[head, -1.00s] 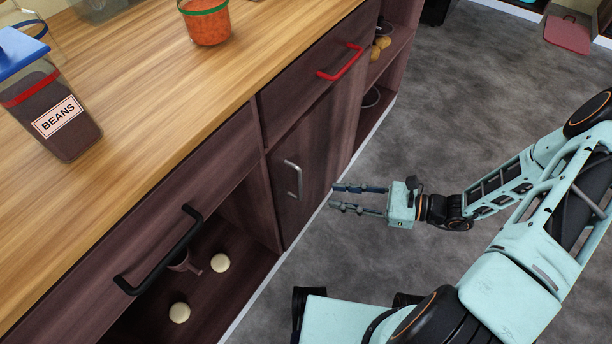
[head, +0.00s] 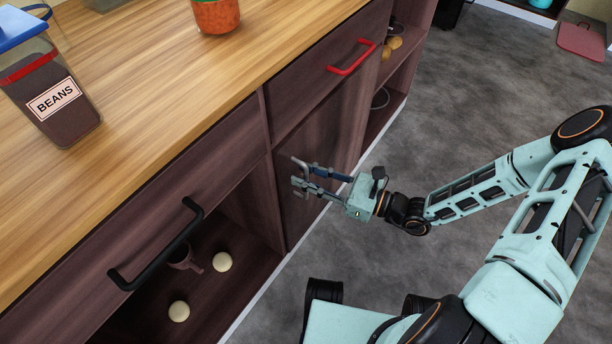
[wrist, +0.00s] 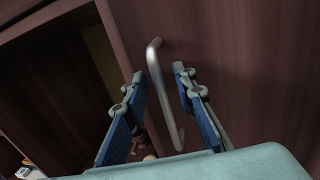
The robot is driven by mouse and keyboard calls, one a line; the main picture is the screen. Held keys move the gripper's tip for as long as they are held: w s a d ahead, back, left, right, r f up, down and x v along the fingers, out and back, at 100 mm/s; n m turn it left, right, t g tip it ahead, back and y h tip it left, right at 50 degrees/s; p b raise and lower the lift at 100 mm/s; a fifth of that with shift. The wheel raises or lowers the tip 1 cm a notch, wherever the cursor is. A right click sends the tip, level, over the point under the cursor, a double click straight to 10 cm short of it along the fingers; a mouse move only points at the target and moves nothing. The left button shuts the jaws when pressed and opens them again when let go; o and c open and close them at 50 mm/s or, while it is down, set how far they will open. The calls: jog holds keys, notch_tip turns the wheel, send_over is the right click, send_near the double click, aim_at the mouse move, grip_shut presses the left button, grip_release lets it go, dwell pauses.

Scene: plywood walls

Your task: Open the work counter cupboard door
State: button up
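The cupboard door (head: 321,150) is a dark wood panel under the drawer with the red handle. It looks shut. Its silver bar handle (wrist: 158,92) runs up and down near the door's left edge. My gripper (head: 304,177) is at this handle, coming from the right in the head view. In the wrist view my gripper (wrist: 156,90) is open, with one blue-padded finger on each side of the handle. I see gaps between the fingers and the bar. In the head view the fingers hide part of the handle.
A drawer with a red handle (head: 351,57) is above the door. A drawer with a black handle (head: 158,247) is to the left, over an open compartment with a mug (head: 185,260) and pale round things. A beans container (head: 52,88) stands on the wooden counter (head: 165,85). Grey floor (head: 480,90) is clear.

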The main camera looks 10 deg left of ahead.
jog(key=shift+a, duration=0.15)
jog(key=shift+c, duration=0.5)
grip_shut()
